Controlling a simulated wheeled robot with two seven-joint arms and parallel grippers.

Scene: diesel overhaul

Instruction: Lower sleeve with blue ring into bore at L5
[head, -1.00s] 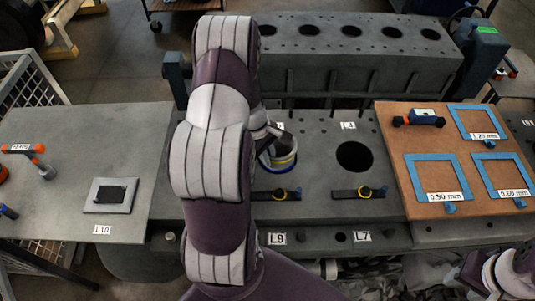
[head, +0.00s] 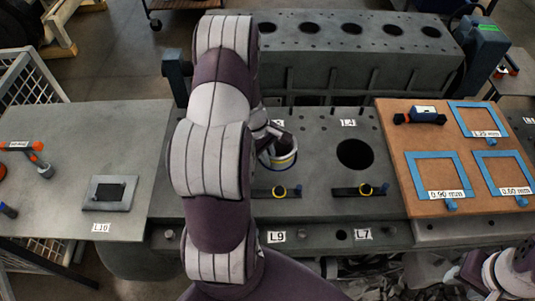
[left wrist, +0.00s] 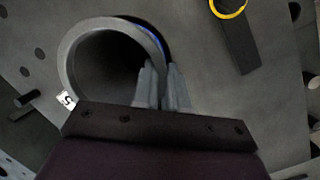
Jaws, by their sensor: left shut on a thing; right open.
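A white tag ending in 5 (left wrist: 66,99) lies against the sleeve's lower left. The bore at L5 is hidden by the sleeve and arm; I cannot tell how deep the sleeve sits. My right gripper is not in view.
An open bore (head: 355,154) lies to the right, by a tag that seems to read L4. Black clamp bars with yellow rings (head: 360,191) lie in front. A brown board with blue frames (head: 398,178) is at right, a grey table (head: 50,200) at left.

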